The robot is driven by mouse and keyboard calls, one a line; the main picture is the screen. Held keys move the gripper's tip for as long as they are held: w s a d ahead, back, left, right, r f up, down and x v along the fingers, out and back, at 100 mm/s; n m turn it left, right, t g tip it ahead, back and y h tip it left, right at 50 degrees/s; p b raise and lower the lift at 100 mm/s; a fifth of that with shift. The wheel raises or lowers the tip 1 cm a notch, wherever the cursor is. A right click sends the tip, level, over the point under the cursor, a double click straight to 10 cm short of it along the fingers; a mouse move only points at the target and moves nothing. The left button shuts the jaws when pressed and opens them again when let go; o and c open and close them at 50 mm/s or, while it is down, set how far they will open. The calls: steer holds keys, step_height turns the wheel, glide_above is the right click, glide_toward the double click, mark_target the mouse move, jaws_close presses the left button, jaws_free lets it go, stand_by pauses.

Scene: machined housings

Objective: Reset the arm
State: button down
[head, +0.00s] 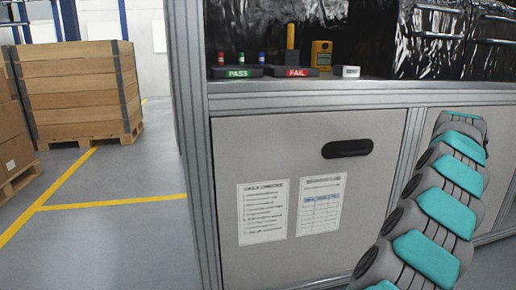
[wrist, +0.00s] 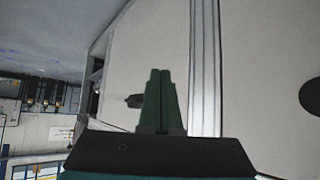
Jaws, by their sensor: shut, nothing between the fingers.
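My gripper (wrist: 160,72) shows in the wrist view, its two dark green fingers side by side and shut with nothing between them. A pale cabinet panel and a metal frame post lie beyond the fingers; I cannot tell the distance. In the head view my grey and teal arm rises along the right side in front of the cabinet (head: 290,135). The gripper itself cannot be made out in the head view.
On the cabinet's ledge stand a green PASS block (head: 237,72), a red FAIL block (head: 291,71), a yellow device (head: 321,54) and a small white-labelled block (head: 346,72). The panel has a black handle (head: 347,149). A wooden crate (head: 78,88) stands at left; yellow-lined floor (head: 110,225) is clear.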

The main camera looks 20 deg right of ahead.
steer(key=w+a+n+t+y, duration=0.1)
steer(key=w+a+n+y, duration=0.1)
steer(key=w+a, duration=0.75)
steer(key=w+a+f+n+y, duration=0.1)
steer(key=a+n+y, duration=0.2)
steer(key=a, duration=1.5)
steer(key=w+a+f+n+y, duration=0.1)
steer(key=a+f+n+y, duration=0.15)
steer(key=a, duration=1.45)
steer(key=s+a+f+n+g+y, duration=0.1)
steer(key=s+a+f+n+g, duration=0.1)
steer(key=s+a, duration=0.55)
steer(key=s+a+f+n+g, duration=0.1)
steer(key=s+a+f, duration=0.25)
steer(key=a, duration=0.65)
steer(key=s+a+f+g, duration=0.1)
steer(key=s+a+f, duration=0.1)
steer(key=s, duration=0.6)
steer(key=s+a+f+n+g, duration=0.1)
steer(key=s+a+f+g, duration=0.1)
steer(key=s, duration=0.6)
steer(key=s+a+f+g, duration=0.1)
steer(key=s+a+f, duration=0.3)
steer(key=s, duration=0.5)
steer(key=shift+a+f+n, duration=0.2)
steer(key=shift+n, duration=0.15)
steer(key=shift+s, duration=0.1)
